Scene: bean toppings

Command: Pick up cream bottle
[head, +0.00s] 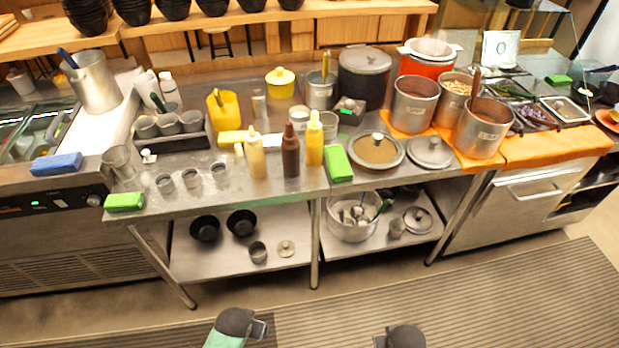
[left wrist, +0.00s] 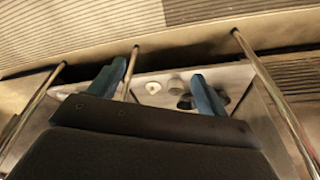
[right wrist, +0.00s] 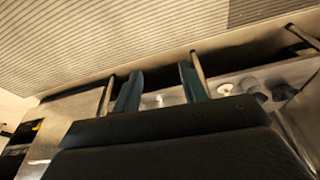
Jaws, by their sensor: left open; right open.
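A cream-coloured squeeze bottle (head: 256,156) stands upright on the steel counter (head: 225,212) in the head view. A brown bottle (head: 291,152) and a yellow bottle (head: 315,140) stand to its right. Both wrist views look toward the floor and the lower shelf, and no bottle shows there. My left gripper (left wrist: 161,76) is open and empty, its two blue fingers apart. My right gripper (right wrist: 159,74) is open and empty too.
A green sponge (head: 338,163) lies right of the bottles; small steel cups (head: 192,178) stand left. Behind are a yellow container (head: 223,108) and steel pots. The lower shelf (head: 285,232) holds bowls and a pot (head: 352,229). The floor in front is clear.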

